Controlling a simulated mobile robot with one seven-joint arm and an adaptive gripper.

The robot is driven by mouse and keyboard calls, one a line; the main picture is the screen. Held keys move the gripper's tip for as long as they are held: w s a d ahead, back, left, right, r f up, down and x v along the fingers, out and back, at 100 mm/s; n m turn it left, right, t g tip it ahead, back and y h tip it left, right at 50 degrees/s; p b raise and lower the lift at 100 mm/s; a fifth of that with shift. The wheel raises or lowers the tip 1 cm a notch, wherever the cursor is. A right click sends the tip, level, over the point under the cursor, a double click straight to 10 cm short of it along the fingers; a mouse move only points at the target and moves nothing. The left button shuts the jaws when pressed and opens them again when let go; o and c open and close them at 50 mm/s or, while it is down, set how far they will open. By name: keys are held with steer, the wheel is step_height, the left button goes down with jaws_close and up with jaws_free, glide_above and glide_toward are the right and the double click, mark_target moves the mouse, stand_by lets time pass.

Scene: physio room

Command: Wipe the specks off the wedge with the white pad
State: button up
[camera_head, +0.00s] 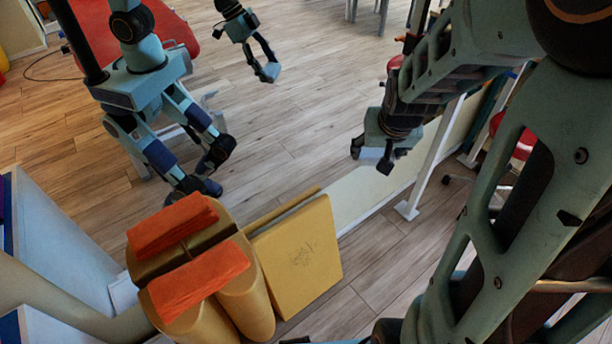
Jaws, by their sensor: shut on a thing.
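The wedge (316,237) looks like a yellow block with a broad flat face, at the lower middle beside the bolsters. A cluster of small dark marks shows near the middle of its face; single specks are too small to tell apart. My gripper (372,157) is at the right of centre, beyond the wedge and to its upper right in the picture. It is shut on the white pad (370,153), of which only a small pale part shows between the fingers. The pad appears apart from the wedge.
Tan bolsters (250,303) carrying orange towels (199,281) stand left of the wedge. A white post (432,157) stands right of my gripper. Teal and black jointed machinery (147,88) fills the upper left. Wooden floor (290,135) between is clear.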

mark_target(374, 165)
steer(key=shift+m+g+h, duration=0.5)
steer(key=shift+m+h, duration=0.1)
steer(key=shift+m, duration=0.2)
step_height(374, 165, down, 5)
steer(key=shift+a+b, duration=0.1)
steer(key=shift+b, duration=0.45)
steer(key=s+a+f+m+y+b, duration=0.2)
steer(key=a+f+m+y+b, duration=0.3)
steer(key=f+m, duration=0.95)
steer(key=s+a+f+m+y+b, duration=0.3)
steer(key=a+f+m+b, duration=0.3)
steer(key=f, duration=1.6)
steer(key=s+a+f+m+y+b, duration=0.2)
steer(key=a+f+m+y+b, duration=0.3)
steer(key=f+m, duration=1.05)
steer(key=w+a+f+n+t+h+b, duration=0.1)
steer(key=w+a+f+n+b, duration=0.1)
steer(key=w+f+n+b, duration=0.1)
steer(key=shift+w+a+f+h+b, duration=0.3)
steer(key=shift+w+a+f+b, duration=0.1)
steer(key=shift+w+f+b, duration=0.55)
steer(key=shift+w+a+f, duration=0.25)
steer(key=shift+w+a, duration=0.2)
steer(key=shift+w, duration=0.25)
